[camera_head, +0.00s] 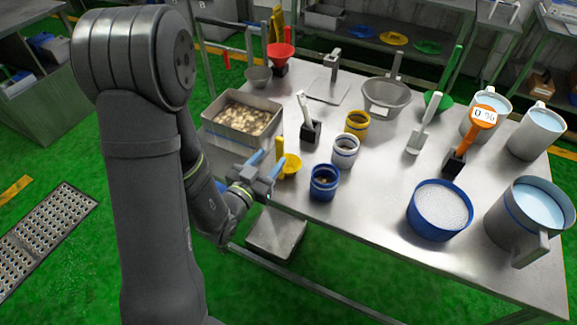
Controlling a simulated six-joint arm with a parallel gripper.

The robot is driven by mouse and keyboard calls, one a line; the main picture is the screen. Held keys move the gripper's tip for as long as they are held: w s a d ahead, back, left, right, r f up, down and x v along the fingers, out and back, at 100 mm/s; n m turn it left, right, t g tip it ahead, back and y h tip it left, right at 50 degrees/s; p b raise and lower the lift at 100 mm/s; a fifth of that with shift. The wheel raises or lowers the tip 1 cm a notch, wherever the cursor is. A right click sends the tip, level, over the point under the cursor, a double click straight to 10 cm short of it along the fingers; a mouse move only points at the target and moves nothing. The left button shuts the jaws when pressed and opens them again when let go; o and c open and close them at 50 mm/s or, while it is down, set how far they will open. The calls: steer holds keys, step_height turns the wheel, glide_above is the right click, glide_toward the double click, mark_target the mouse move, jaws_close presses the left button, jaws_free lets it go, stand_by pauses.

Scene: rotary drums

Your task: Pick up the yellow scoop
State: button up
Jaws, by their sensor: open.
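A yellow scoop (291,166) is at the table's near left edge, right beside my gripper (267,164). Its round bowl shows to the right of the fingers. My gripper is open, with its blue fingers pointing up and away over the table edge. One finger is close to the scoop and overlaps it in view; I cannot tell whether they touch. Another yellow tool (277,22) stands upright at the back of the table, near a red funnel (280,50).
A blue cup (324,183), a white cup (345,152) and a yellow cup (357,123) stand to the right. A blue tub (440,209) and metal jugs crowd the right.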

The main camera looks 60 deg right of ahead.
mark_target(284, 142)
steer(key=d, duration=0.8)
steer(key=shift+s, duration=0.35)
jaws_close()
